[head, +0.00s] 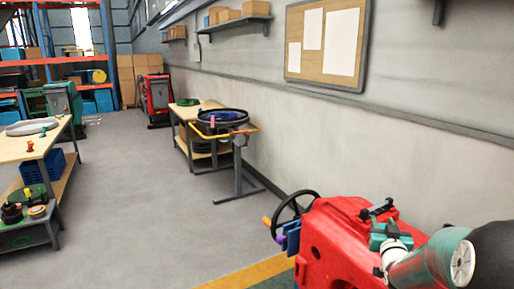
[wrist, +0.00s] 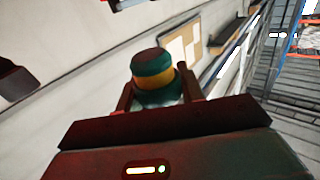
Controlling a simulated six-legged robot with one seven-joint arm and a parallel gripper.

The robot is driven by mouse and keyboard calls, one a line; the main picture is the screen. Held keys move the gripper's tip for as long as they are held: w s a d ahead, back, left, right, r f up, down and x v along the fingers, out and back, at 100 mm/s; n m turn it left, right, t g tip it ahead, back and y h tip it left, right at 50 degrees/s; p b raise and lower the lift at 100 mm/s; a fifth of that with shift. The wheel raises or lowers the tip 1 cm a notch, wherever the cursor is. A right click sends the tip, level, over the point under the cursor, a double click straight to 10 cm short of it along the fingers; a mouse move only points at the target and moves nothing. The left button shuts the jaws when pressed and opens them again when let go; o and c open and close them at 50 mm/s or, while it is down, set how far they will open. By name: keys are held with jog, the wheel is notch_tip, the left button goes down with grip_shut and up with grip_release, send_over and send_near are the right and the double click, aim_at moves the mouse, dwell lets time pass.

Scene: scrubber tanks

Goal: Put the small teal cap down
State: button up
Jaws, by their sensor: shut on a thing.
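The small teal cap (wrist: 152,62), with a yellow band around its middle, is in the wrist view. It is between the two fingers of my gripper (wrist: 157,92), which is shut on it. The cap is tilted a little in that view and its lower end is partly hidden by the gripper. In the head view my arm reaches in from the right, over a red scrubber machine (head: 342,235). I cannot clearly make out the cap in the head view.
A wooden workbench (head: 62,152) at left holds a grey ring (head: 32,127) and small parts. A low grey cart (head: 28,235) stands before it. Another table (head: 187,112) stands by the wall, with a round black tank (head: 222,122) near it. The floor between is clear.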

jog(key=a+f+n+y, duration=0.2)
jog(key=a+f+y, duration=0.1)
jog(key=a+f, duration=1)
jog(key=a+f+n+y, duration=0.2)
jog(key=a+f, duration=0.8)
jog(key=a, duration=0.5)
jog(key=s+f, duration=0.4)
jog(key=f, duration=0.2)
jog(key=shift+t, duration=0.4)
